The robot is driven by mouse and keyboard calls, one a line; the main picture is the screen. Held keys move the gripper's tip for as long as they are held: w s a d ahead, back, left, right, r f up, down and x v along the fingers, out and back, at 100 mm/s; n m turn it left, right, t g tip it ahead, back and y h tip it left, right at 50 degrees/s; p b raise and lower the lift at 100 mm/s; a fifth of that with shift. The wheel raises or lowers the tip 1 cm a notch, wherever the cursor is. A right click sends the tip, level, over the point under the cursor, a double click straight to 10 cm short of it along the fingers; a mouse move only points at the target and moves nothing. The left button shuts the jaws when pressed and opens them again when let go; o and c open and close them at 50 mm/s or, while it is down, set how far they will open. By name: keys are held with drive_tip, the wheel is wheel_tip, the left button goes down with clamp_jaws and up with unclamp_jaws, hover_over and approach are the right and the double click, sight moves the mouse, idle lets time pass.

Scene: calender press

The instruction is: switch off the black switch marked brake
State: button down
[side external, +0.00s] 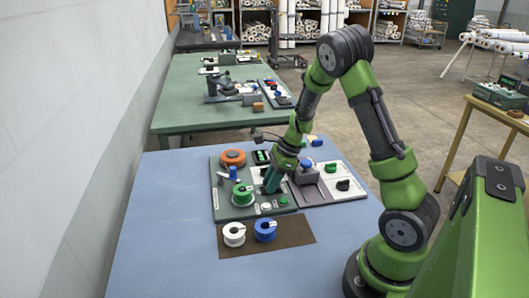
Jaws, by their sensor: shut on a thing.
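My gripper (271,184) is low over the control panel (237,213) on the blue table, near the panel's middle. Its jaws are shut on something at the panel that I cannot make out. The fingers and arm hide that spot. The markings are too small to read, so I cannot tell which control is marked brake.
A green spool (243,194) and an orange ring (233,158) sit on the panel left of my gripper. White (234,235) and blue (265,230) spools stand on a brown mat (293,233) in front. The blue table (165,235) is clear at left.

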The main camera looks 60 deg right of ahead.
idle(0.3)
drive_tip(key=c, duration=0.9)
unclamp_jaws()
drive_tip(key=v, duration=1.7)
drive_tip(key=shift+s+d, duration=0.1)
drive_tip(key=shift+f, duration=0.1)
drive_tip(key=s+a+r+n+t, duration=0.1)
drive_tip(key=s+a+r+n, duration=0.1)
drive_tip(key=a+n, duration=0.5)
drive_tip(key=s+a+r+n+t+h, duration=0.1)
drive_tip(key=s+a+r+n, duration=0.1)
drive_tip(key=a+n, duration=0.6)
drive_tip(key=s+a+r+n+t, duration=0.1)
drive_tip(key=s+a+r+n, duration=0.1)
drive_tip(key=s+a+n, duration=0.2)
drive_tip(key=shift+s+a+r+n+t, duration=0.15)
drive_tip(key=shift+a+r+n+t, duration=0.05)
drive_tip(key=shift+a+n, duration=0.7)
drive_tip(key=shift+s+a+r+n+t, duration=0.2)
drive_tip(key=shift+a+n, duration=0.55)
drive_tip(key=shift+n, duration=0.35)
